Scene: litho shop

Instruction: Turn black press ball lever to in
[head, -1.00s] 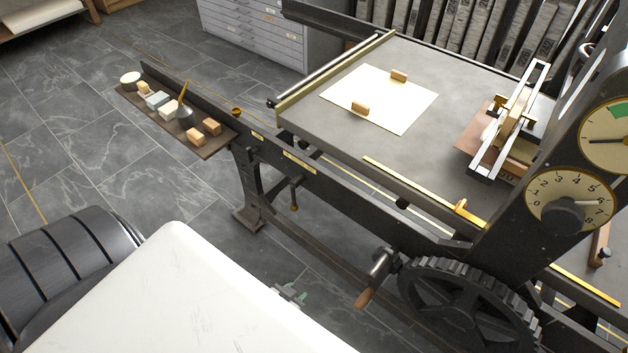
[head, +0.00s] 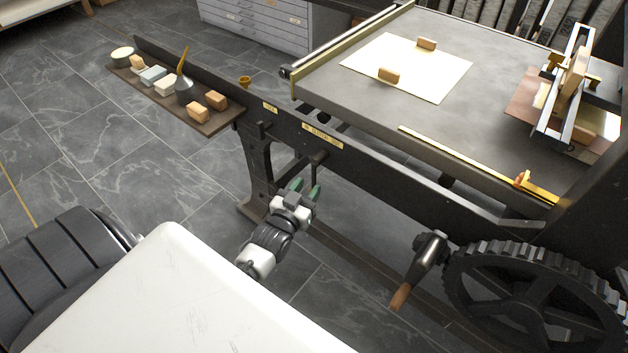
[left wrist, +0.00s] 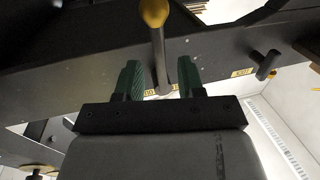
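The ball lever shows in the left wrist view as a grey rod (left wrist: 157,50) with a brass ball (left wrist: 154,12) at its end. It is on the side of the black press (head: 375,168); in the head view its pivot (head: 318,157) shows below a brass label plate (head: 322,137), while the ball is hidden behind my gripper. My left gripper (head: 306,188) is just below the pivot. Its green fingers (left wrist: 160,78) are open, one on each side of the rod, with visible gaps. I cannot tell whether they touch it. My right gripper is out of view.
A dark shelf (head: 225,122) with wooden blocks extends at the left of the press. A crank handle (head: 420,270) and a large gear wheel (head: 535,290) stand to the right of my gripper. A press leg (head: 258,170) is close on the left. A second peg (left wrist: 267,65) sticks out nearby.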

